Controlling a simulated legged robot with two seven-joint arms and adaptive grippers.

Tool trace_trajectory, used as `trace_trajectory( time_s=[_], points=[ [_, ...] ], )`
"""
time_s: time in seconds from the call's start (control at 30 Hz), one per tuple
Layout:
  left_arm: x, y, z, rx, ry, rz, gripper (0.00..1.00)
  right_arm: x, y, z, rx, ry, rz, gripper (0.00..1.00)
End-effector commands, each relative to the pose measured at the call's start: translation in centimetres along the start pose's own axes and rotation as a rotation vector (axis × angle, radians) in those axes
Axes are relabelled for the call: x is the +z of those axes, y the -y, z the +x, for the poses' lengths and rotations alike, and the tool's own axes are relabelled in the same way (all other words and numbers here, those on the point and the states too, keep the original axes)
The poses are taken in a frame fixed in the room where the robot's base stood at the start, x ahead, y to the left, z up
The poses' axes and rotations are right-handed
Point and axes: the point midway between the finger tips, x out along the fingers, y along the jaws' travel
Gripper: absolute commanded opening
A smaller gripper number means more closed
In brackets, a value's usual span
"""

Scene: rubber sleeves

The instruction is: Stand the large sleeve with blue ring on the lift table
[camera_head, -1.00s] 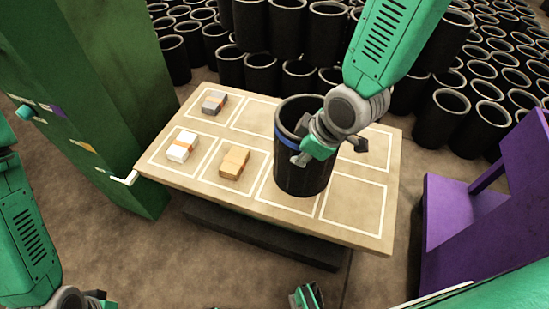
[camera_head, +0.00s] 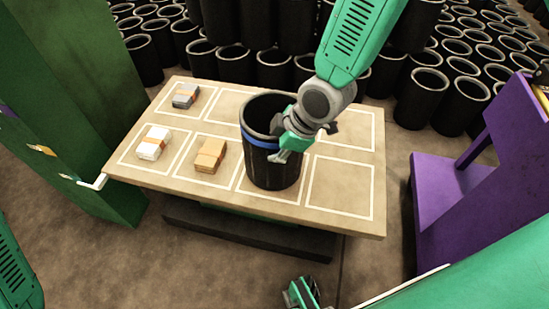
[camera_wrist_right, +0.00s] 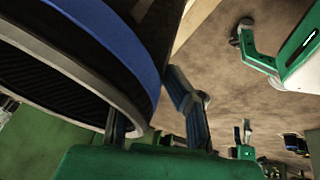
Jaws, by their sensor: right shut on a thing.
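The large black sleeve with blue ring (camera_head: 268,165) is upright at the lift table (camera_head: 325,222), over the third front-row marked square from the left. I cannot tell whether its base touches the tabletop. The blue ring runs just below its open top. My right gripper (camera_head: 290,147) is shut on the sleeve's wall at the right side of the rim. In the right wrist view the sleeve's rim and blue ring (camera_wrist_right: 125,45) fill the upper left, with my right gripper's fingers (camera_wrist_right: 160,115) at the wall.
A grey block (camera_head: 186,95), a white block (camera_head: 153,143) and a tan block (camera_head: 211,155) lie in the left squares. The front right square is bare. Many black sleeves (camera_head: 447,97) stand behind. A purple structure (camera_head: 465,175) is at right, a green cabinet (camera_head: 65,100) at left.

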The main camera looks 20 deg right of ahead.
Motion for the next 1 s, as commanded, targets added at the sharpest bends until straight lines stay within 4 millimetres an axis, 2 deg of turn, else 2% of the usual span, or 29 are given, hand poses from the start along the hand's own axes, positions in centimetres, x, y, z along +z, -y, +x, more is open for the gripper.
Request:
trace_trajectory(
  time_s=[0.03, 0.1, 0.33, 0.4, 0.77, 0.87, 1.0],
  points=[
    [0.0, 0.0, 0.6, 0.000, 0.000, 0.000, 0.69, 0.3, 0.1, 1.0, 0.001, -0.001, -0.001, 0.00],
    [0.1, 0.0, 0.9, 0.000, 0.000, 0.001, 0.69, 0.5, 0.2, 1.6, 0.002, -0.001, -0.001, 0.00],
    [0.1, 0.0, 0.9, 0.000, 0.000, 0.001, 0.69, 0.5, 0.2, 1.8, 0.004, 0.000, -0.002, 0.00],
    [0.1, 0.0, 0.9, 0.000, 0.000, 0.001, 0.69, 0.6, 0.4, 1.8, 0.000, 0.003, 0.000, 0.29],
    [0.1, 0.0, 0.7, 0.000, 0.000, 0.000, 0.69, 0.6, 0.3, 1.5, -0.001, 0.002, 0.001, 0.29],
    [0.0, 0.0, 0.2, 0.000, 0.000, 0.000, 0.69, 0.5, 0.3, 0.4, 0.000, 0.002, 0.001, 0.29],
    [-0.1, 0.0, -1.0, 0.000, 0.000, 0.001, 0.69, 0.4, 0.3, -2.4, 0.001, 0.002, 0.002, 0.29]
  ],
)
